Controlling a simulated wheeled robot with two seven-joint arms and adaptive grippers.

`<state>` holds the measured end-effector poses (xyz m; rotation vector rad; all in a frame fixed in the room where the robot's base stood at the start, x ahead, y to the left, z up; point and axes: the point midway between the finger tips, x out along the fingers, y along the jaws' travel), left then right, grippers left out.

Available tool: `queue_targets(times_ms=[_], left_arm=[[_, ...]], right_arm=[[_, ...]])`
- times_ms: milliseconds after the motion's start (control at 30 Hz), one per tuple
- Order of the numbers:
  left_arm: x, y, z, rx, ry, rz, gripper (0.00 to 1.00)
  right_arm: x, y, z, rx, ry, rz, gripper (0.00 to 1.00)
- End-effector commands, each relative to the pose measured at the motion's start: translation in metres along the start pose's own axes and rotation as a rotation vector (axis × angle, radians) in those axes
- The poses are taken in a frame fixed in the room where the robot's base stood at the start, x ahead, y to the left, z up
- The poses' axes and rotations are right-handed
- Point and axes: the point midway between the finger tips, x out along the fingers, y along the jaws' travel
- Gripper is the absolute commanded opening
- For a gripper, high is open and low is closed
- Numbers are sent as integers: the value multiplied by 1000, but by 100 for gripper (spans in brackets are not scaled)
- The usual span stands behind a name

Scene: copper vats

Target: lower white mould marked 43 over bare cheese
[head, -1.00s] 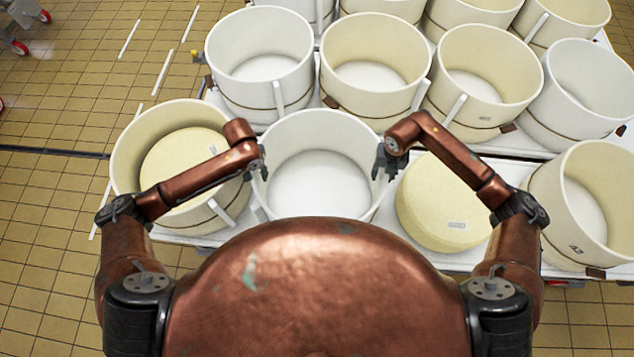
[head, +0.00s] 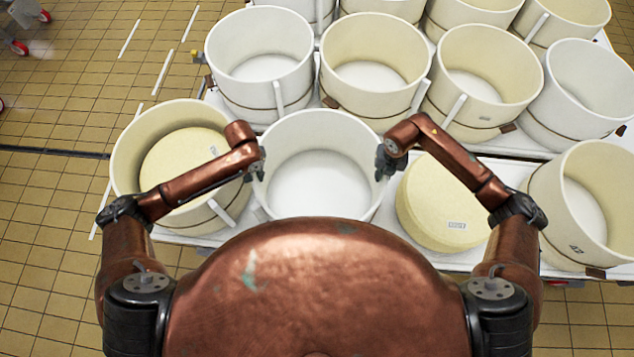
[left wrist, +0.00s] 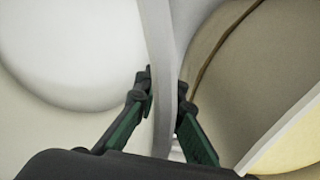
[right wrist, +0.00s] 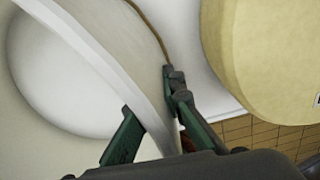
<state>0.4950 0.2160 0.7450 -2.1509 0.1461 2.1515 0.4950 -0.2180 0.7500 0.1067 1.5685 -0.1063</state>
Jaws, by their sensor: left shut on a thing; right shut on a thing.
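A white, round, open mould (head: 318,190) stands at the front of the table, between my two arms. No number shows on its visible sides. My left gripper (head: 257,167) is shut on its left rim; in the left wrist view the fingers (left wrist: 164,95) pinch the wall from both sides. My right gripper (head: 383,163) is shut on its right rim; the right wrist view shows the mould wall (right wrist: 100,70) between the fingers. The bare cheese (head: 440,200), a pale yellow wheel with a small label, lies just right of the mould, partly behind my right arm.
A cream mould (head: 125,150) with a cheese inside stands close left of the held mould. Another cream mould (head: 610,180) with a dark number stands right of the bare cheese. Several more moulds fill the rows behind. My round copper body covers the front edge.

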Motion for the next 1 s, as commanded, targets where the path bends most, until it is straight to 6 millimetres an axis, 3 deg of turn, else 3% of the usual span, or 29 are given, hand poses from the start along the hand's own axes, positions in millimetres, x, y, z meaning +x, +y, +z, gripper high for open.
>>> queue_targets(times_ms=[1000], left_arm=[[-7,0,-1,0,5,-1,0]], right_arm=[[-7,0,2,0,-4,1,0]])
